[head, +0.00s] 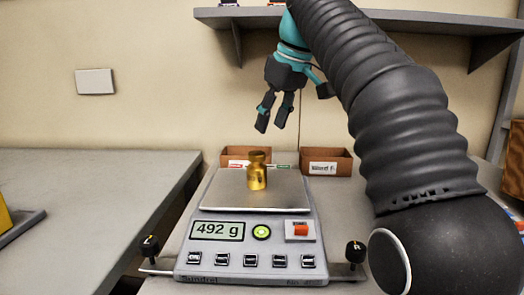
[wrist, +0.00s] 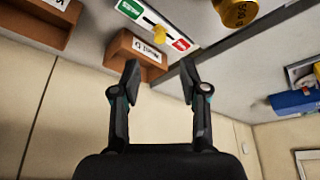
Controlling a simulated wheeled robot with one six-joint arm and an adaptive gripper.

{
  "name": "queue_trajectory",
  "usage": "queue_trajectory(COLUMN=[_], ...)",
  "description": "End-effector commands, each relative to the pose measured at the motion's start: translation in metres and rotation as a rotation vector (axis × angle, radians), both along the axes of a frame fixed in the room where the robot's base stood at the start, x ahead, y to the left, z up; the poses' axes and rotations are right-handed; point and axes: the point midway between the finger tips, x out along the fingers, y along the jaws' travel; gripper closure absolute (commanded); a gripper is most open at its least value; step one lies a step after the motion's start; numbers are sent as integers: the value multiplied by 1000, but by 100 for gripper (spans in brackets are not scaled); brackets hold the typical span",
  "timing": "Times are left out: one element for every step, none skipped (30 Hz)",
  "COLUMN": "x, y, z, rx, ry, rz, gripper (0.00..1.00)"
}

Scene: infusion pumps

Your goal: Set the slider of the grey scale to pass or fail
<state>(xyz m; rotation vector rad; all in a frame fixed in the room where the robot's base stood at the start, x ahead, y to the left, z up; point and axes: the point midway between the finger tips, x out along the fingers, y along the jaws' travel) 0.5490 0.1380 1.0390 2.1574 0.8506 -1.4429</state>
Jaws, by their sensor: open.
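The grey scale (head: 213,258) stands on the counter with its display (head: 217,231) reading 492 g. A brass weight (head: 257,173) stands on its pan and shows at the top of the wrist view (wrist: 236,12). Behind the pan is the slider plate (head: 281,166), partly hidden by the weight in the head view. In the wrist view the plate (wrist: 135,14) has a green end and a red end, with a yellow slider knob (wrist: 159,35) between them, touching neither coloured end. My gripper (head: 272,120) is open and empty above and behind the scale; its fingers (wrist: 160,70) are apart from the knob.
Two brown boxes (head: 323,162) (head: 235,156) stand behind the scale. A shelf (head: 440,22) hangs on the wall above. An orange switch (head: 301,230) and several buttons are on the scale's front. The left table (head: 80,190) is mostly bare.

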Motion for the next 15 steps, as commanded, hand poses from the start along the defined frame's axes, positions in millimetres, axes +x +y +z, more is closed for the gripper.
queue_trajectory(x=[1,3,4,6,7,8,10,11,13,14,15,17,18,19,20], y=[2,3,5,6,7,9,11,12,13,14,15,17,17,18,19], z=[-7,-11,-16,-21,-25,-31,-35,-40,-45,-49,-53,-58,-61,-64,-68], rx=[0,0,0,0,0,0,0,0,0,-1,0,-1,0,-1,-1], ry=[1,3,3,3,3,2,2,2,1,2,1,2,1,0,2], rz=[0,1,1,1,1,2,2,2,1,1,1,1,1,1,1], gripper=[56,56,56,56,56,56,56,56,56,56,56,56,56,56,56])
